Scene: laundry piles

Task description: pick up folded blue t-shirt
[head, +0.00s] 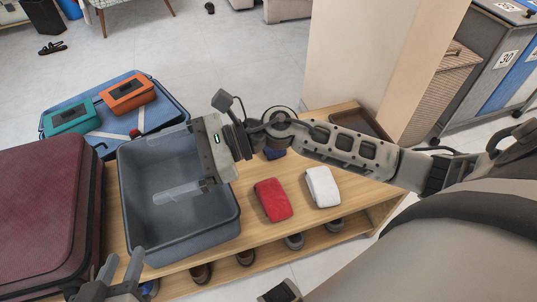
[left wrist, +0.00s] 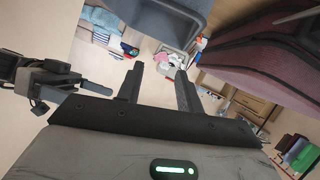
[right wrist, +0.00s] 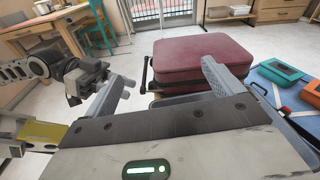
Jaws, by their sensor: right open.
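A small dark blue folded cloth (head: 273,153), which looks like the folded blue t-shirt, lies on the wooden bench, mostly hidden behind my right arm. My right gripper (head: 190,162) is open over the grey bin (head: 131,190), left of the blue cloth and apart from it. In the right wrist view its fingers (right wrist: 165,85) stand wide apart with nothing held. My left gripper (head: 123,265) is low at the front left, beside the bin's near edge. In the left wrist view its fingers (left wrist: 160,85) are apart and empty.
A red folded cloth (head: 272,199) and a white one (head: 322,187) lie on the bench (head: 255,238). A dark red suitcase (head: 45,215) stands left. A blue open case (head: 115,143) holds teal and orange boxes. Shoes sit below the bench top. A pillar rises behind.

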